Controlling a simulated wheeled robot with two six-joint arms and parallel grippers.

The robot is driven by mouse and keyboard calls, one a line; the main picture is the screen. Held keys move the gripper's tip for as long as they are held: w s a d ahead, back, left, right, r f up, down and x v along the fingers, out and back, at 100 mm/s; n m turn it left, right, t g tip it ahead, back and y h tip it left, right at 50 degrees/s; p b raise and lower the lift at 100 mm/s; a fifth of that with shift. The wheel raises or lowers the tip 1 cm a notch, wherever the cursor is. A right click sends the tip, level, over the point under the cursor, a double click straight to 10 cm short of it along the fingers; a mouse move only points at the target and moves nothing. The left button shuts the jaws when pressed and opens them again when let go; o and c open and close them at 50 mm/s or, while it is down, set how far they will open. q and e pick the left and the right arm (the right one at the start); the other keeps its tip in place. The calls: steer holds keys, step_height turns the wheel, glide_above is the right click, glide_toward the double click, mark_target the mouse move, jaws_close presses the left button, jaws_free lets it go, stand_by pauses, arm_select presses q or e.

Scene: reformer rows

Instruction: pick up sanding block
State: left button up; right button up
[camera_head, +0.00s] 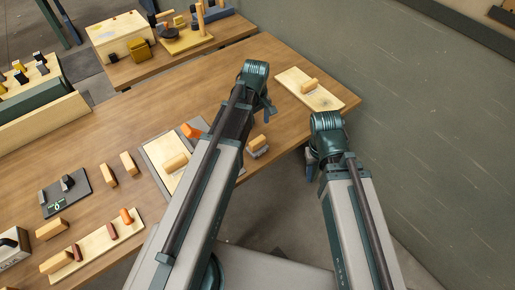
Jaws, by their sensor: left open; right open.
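A small block with a wooden top and a greyish underside (258,143), which looks like the sanding block, sits near the front edge of the wooden table (215,85). My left gripper (268,110) is open above the table, just beyond this block and apart from it. Its fingers are partly hidden by its wrist. My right gripper (311,167) is open, past the table's front edge, to the right of the block. Nothing shows in either gripper.
Another board with a block (175,163) lies left, partly behind my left arm. Several wooden pieces, a dark tray (58,203) and a long board (95,245) lie further left. A wall (420,120) stands right.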

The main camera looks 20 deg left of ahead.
mark_target(257, 140)
arm_select(q)
step_height(257, 140, down, 6)
steer(key=b, duration=0.5)
steer(key=shift+f, duration=0.25)
steer(key=f+b, duration=0.1)
steer(key=b, duration=0.1)
steer(key=f+b, duration=0.1)
steer(key=f, duration=0.1)
steer(key=f+b, duration=0.2)
steer(key=shift+s+d+f+b, duration=0.1)
steer(key=shift+s+d+b, duration=0.15)
steer(key=shift+b, duration=0.1)
steer(key=c, duration=1.1)
steer(key=shift+r, duration=0.2)
